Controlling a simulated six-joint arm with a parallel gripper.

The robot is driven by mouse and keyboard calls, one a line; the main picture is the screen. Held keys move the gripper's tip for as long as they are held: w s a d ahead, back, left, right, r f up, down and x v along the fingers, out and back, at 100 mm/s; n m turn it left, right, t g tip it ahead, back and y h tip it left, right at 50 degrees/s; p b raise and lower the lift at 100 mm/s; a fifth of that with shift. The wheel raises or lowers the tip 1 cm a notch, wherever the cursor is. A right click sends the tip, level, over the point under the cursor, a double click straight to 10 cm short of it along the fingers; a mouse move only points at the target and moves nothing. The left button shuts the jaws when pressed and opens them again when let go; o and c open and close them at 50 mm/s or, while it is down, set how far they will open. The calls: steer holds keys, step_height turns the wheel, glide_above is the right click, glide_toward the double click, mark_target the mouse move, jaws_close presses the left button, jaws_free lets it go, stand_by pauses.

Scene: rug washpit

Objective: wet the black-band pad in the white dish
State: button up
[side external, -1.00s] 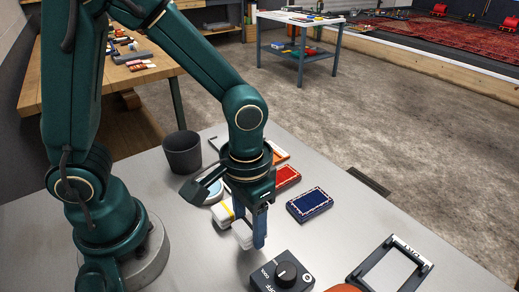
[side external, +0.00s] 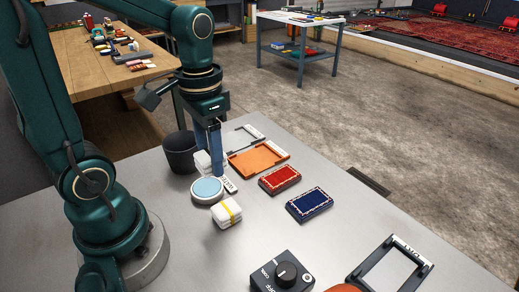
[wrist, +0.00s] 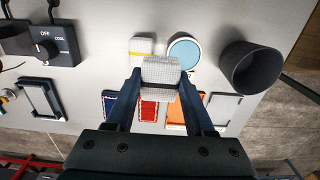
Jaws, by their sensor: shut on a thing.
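My gripper (side external: 216,172) points down and is shut on a white pad (side external: 202,161). A second white pad with a yellow band (side external: 227,212) lies next to the dish.
A dark cup (side external: 178,158) stands behind the dish. An orange tray (side external: 258,160), a grey tray (side external: 232,140), a red block (side external: 279,179) and a blue block (side external: 310,204) lie to the right. A knob box (side external: 282,276) and a dark frame (side external: 372,281) are nearer the front.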

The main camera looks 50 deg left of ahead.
mark_target(207, 187)
steer(key=o, duration=0.8)
steer(key=c, duration=0.7)
steer(key=shift+w, duration=0.1)
steer(key=shift+w+a+f+m, duration=0.15)
steer(key=shift+a+m, duration=0.2)
steer(key=shift+m, duration=0.05)
steer(key=shift+n, duration=0.4)
steer(key=a, duration=0.1)
steer(key=a+f, duration=0.2)
steer(key=a, duration=0.1)
steer(key=shift+s+a, duration=0.1)
steer(key=shift+s, duration=0.1)
steer(key=shift+f, duration=2.8)
steer(key=shift+f, duration=0.6)
